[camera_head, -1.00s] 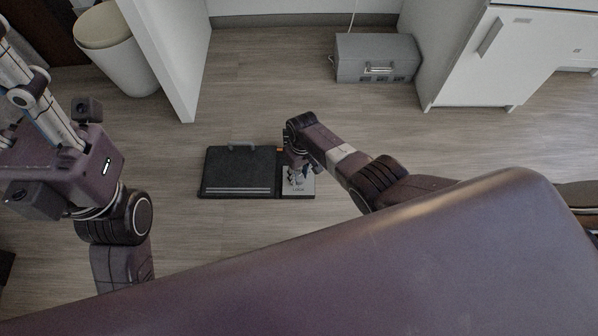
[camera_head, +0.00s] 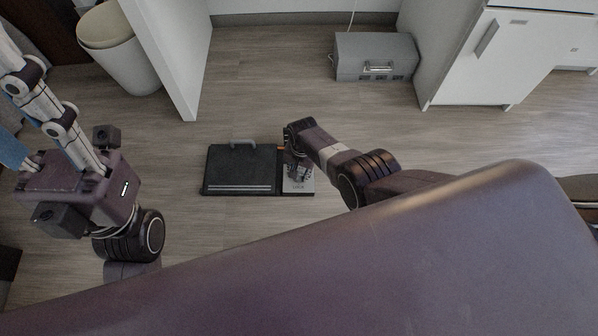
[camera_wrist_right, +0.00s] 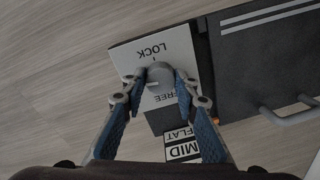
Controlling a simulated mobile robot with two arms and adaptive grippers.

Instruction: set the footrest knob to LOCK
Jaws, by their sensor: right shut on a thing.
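The footrest (camera_head: 238,168) is a dark flat panel with a grey handle, lying on the floor. A light grey plate (camera_head: 303,188) sits at its right end. In the right wrist view the plate (camera_wrist_right: 130,62) carries LOCK and FREE labels, with a grey knob (camera_wrist_right: 159,73) between them. My right gripper (camera_head: 298,176) is over the plate. In the right wrist view its fingers (camera_wrist_right: 160,80) are shut on the knob, one on each side. Which label the knob points to is unclear. My left gripper (camera_head: 45,115) is raised at the left, its tips cut off.
A MID and FLAT label (camera_wrist_right: 182,142) lies beside the plate. A grey box (camera_head: 375,57) stands at the back and a white cabinet (camera_head: 500,60) at the right. A white bin (camera_head: 122,50) and a white panel (camera_head: 165,50) stand at the upper left. Floor around the footrest is clear.

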